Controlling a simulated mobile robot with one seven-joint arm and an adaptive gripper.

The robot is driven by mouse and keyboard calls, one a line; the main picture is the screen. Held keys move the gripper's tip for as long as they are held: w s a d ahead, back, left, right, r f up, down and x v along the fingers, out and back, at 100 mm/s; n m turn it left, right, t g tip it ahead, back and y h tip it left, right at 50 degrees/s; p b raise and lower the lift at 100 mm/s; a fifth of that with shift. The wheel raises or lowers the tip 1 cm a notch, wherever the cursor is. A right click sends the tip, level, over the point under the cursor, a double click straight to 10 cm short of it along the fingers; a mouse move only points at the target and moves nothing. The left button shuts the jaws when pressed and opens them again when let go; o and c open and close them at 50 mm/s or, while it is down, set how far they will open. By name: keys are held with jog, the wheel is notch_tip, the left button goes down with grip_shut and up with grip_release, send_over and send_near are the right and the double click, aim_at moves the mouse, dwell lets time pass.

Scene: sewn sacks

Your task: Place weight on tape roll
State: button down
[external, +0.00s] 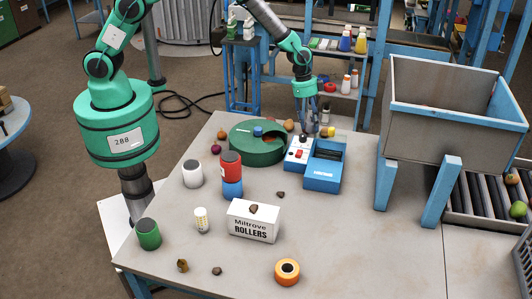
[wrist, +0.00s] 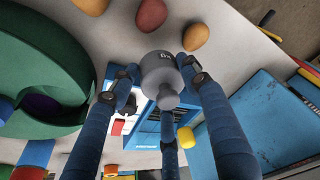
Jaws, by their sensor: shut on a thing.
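In the wrist view a small grey metal weight (wrist: 163,70) with a knob sits between the fingers of my gripper (wrist: 160,92), which is shut on it. In the external view my gripper (external: 309,124) is at the back of the table, over the blue and white machine; the weight is too small there to make out clearly. The orange tape roll (external: 287,262) with a dark centre lies flat near the table's front edge, well away from my gripper.
A green round holder (external: 245,152) stands left of the blue and white machine (external: 322,172). Red and blue cans (external: 231,165), a white can (external: 192,174) and a Miltrove Rollers box (external: 253,222) stand mid-table. A large bin (external: 450,130) stands at right. The front right is clear.

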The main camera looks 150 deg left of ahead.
notch_tip(320, 180, up, 15)
jog(key=w+d+m, duration=0.1)
jog(key=w+d, duration=0.4)
jog(key=w, duration=0.5)
jog(key=w+d+m, duration=0.1)
jog(key=w+d, duration=0.5)
jog(key=w, duration=0.4)
jog(key=w+d+m, duration=0.1)
jog(key=w+d, duration=0.4)
jog(key=w, duration=0.5)
jog(key=w+d+m+h+b, duration=0.1)
jog(key=w+d, duration=0.9)
jog(key=d, duration=0.3)
jog(key=w+d+m, duration=0.1)
jog(key=w+d, duration=1)
jog(key=d, duration=0.3)
jog(key=f, duration=0.5)
jog(key=shift+d+f, duration=0.2)
jog(key=shift+f, duration=0.15)
jog(key=shift+s+x, duration=0.25)
jog(key=shift+x, duration=0.75)
jog(key=shift+s+x, duration=0.25)
jog(key=shift+x, duration=0.7)
jog(key=shift+s+x, duration=0.2)
jog(key=shift+x, duration=0.8)
